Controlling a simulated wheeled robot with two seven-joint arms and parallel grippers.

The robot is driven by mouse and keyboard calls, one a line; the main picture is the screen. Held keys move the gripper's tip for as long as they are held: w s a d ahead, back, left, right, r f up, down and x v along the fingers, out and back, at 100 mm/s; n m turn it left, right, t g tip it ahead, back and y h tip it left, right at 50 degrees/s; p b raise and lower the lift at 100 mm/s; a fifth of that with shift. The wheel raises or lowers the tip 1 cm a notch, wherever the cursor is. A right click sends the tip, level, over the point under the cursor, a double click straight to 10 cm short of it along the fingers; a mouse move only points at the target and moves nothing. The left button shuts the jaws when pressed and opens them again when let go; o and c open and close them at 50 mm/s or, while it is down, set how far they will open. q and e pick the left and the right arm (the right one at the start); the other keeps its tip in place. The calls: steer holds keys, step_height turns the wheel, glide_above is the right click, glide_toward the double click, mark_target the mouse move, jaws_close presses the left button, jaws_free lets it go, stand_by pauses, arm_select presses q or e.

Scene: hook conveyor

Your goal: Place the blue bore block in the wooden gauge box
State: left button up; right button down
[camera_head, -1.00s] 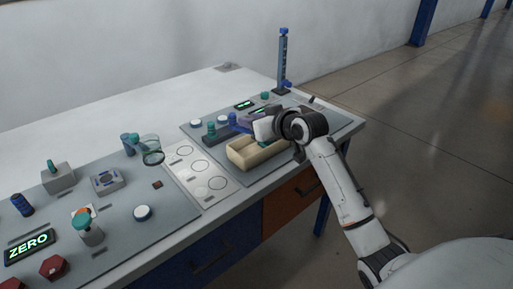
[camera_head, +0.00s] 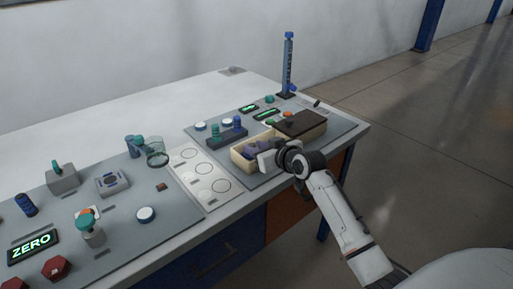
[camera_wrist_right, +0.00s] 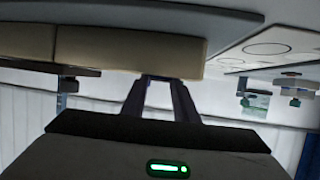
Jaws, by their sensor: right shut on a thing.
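The wooden gauge box (camera_head: 240,163) stands on the right grey panel in the head view. Its left part is open, and a dark brown lid (camera_head: 300,122) covers its right part. The blue bore block (camera_head: 252,149), bluish-purple here, shows low in the open part. My right gripper (camera_head: 264,155) is at the box's front side, shut on the block; its fingers partly hide it. In the right wrist view, the fingers (camera_wrist_right: 160,85) reach to the tan box wall (camera_wrist_right: 130,50). I cannot tell whether the block touches the box floor. My left gripper is not in view.
A dark rack (camera_head: 228,135) with teal and blue plugs stands behind the box. A blue post (camera_head: 288,65) rises at the back. A white plate with circles (camera_head: 204,178) lies left of the box. A clear cup (camera_head: 156,156) stands further left.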

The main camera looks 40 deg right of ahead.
steer(key=shift+f, duration=0.35)
steer(key=c, duration=1.4)
jaws_free()
steer(key=shift+f, duration=0.15)
steer(key=shift+r, duration=0.25)
steer(key=v, duration=0.8)
steer(key=r+v, duration=0.1)
steer(key=v, duration=0.3)
steer(key=shift+p, duration=0.3)
steer(key=shift+d, duration=0.1)
